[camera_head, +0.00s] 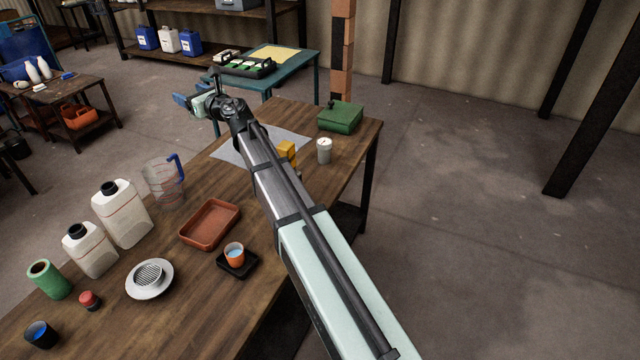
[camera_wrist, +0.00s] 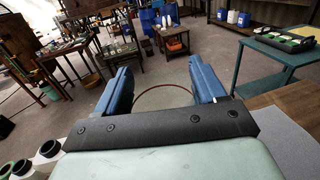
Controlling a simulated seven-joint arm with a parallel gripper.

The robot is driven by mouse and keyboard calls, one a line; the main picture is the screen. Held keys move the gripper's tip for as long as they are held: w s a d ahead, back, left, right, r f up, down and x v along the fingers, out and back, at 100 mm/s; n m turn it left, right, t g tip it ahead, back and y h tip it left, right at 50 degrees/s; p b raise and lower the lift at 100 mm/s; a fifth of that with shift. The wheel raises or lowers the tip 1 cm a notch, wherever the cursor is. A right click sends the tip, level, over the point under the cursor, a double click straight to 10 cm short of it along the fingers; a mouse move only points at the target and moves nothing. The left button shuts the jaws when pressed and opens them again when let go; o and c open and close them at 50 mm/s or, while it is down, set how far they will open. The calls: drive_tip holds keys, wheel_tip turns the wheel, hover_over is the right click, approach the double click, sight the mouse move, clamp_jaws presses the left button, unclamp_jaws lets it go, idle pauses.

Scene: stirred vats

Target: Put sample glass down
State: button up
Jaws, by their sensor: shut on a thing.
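My gripper (camera_head: 183,99) is held out over the far left edge of the wooden table, seen small in the head view. In the wrist view its two blue fingers (camera_wrist: 160,68) stand apart with a thin, dark round rim (camera_wrist: 165,86) between them. This looks like the clear sample glass, held between the fingers. Its body and contents are hard to make out, and I cannot pick it out in the head view.
The wooden table (camera_head: 205,290) holds a clear jug (camera_head: 160,182), white bottles (camera_head: 121,215), a terracotta tray (camera_head: 210,224), an orange cup (camera_head: 234,252) on a black holder, a white pot (camera_head: 324,152) and a green box (camera_head: 340,117). A teal table (camera_head: 300,66) stands behind.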

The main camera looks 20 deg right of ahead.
drive_tip(key=s+d+m+h, duration=0.1)
drive_tip(key=s+d, duration=0.2)
drive_tip(key=d, duration=0.9)
drive_tip(key=s+d+t+h, duration=0.1)
drive_tip(key=s+d, duration=0.2)
drive_tip(key=d, duration=0.8)
drive_tip(key=s+d+m+h, duration=0.1)
drive_tip(key=s+d, duration=0.2)
drive_tip(key=d, duration=0.9)
drive_tip(key=shift+w+a+f, duration=0.1)
drive_tip(key=shift+a+f, duration=0.05)
drive_tip(key=shift+f, duration=4.55)
drive_tip(key=shift+w+a+f, duration=0.15)
drive_tip(key=shift+f, duration=4.6)
drive_tip(key=shift+w+a+f, duration=0.1)
drive_tip(key=shift+a+f, duration=0.05)
drive_tip(key=shift+f, duration=4.55)
drive_tip(key=shift+f, duration=0.15)
drive_tip(key=o, duration=1.3)
drive_tip(key=v, duration=1.2)
drive_tip(key=shift+f, duration=0.1)
